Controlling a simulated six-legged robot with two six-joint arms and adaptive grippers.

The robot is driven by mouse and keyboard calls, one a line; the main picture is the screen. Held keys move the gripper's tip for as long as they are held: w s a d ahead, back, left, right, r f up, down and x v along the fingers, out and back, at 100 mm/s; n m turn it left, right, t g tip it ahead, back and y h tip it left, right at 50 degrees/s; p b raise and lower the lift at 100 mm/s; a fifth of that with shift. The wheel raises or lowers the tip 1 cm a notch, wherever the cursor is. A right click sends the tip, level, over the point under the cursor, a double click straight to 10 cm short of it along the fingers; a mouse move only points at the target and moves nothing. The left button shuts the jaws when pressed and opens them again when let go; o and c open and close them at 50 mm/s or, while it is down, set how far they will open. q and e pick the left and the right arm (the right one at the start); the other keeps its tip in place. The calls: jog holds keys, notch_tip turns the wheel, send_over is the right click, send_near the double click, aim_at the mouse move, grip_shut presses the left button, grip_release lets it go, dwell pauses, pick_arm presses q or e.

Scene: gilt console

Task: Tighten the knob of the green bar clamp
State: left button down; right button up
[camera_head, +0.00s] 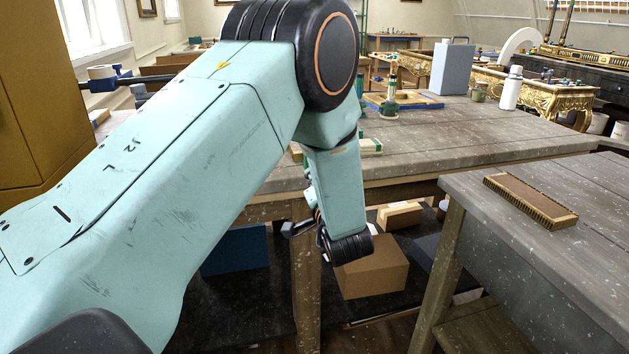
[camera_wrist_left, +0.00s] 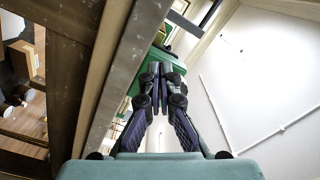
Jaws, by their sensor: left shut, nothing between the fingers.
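My left gripper (camera_wrist_left: 161,68) shows in the left wrist view with its dark fingers together and nothing between them. Behind the fingers is a green object (camera_wrist_left: 136,80), which may be part of the green bar clamp; its knob cannot be made out. In the head view a thin green upright (camera_head: 364,16) rises behind my left arm's big joint; I cannot tell whether it belongs to the clamp. My left arm hides much of the table's left part, and the wrist hangs before the table's front edge. My right gripper is in neither view.
The long grey worktable (camera_head: 440,140) carries a green and gold stand (camera_head: 390,98), a blue-grey canister (camera_head: 452,68) and a white bottle (camera_head: 511,88). A nearer bench (camera_head: 560,195) with a brush-like block (camera_head: 530,200) stands right. Cardboard boxes (camera_head: 372,268) sit under the worktable.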

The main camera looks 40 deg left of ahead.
pick_arm(q)
jog(key=shift+w+d+r+p, duration=0.15)
jog(key=shift+w+r+p, duration=0.15)
jog(key=shift+r+p, duration=0.3)
dwell(0.9)
jog(key=shift+s+a+r+p, duration=0.3)
jog(key=shift+r+p, duration=0.25)
jog(key=shift+p, duration=0.95)
jog(key=shift+a+r+p, duration=0.1)
jog(key=shift+r+p, duration=0.4)
jog(key=shift+p, duration=0.55)
jog(key=shift+s+a, duration=0.1)
jog(key=shift+s, duration=0.05)
jog(key=p+v, duration=0.2)
jog(key=v, duration=0.4)
jog(key=shift+s+f, duration=0.4)
jog(key=shift+s, duration=0.05)
jog(key=shift+a, duration=0.15)
